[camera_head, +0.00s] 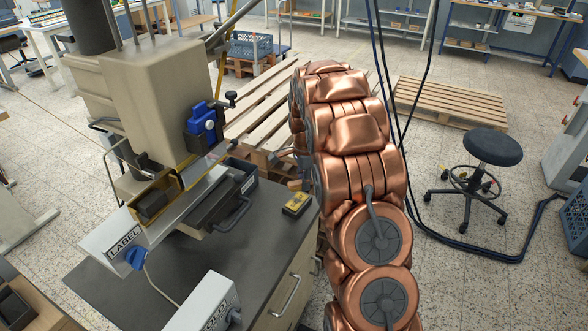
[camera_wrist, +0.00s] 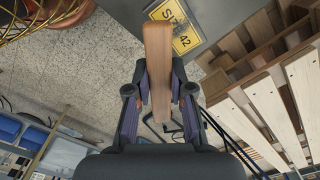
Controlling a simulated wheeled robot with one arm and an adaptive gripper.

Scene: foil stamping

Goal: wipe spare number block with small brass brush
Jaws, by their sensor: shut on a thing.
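In the wrist view, my gripper (camera_wrist: 159,78) is shut on a long wooden piece (camera_wrist: 158,45), which looks like the brush's handle or back. Its bristles are not visible. My copper-coloured arm hides most of the gripper there. Contact between brush and block cannot be told.
A grey box (camera_head: 205,305) stands at the bench front. Pallets (camera_head: 450,103) and a stool (camera_head: 492,148) are on the floor.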

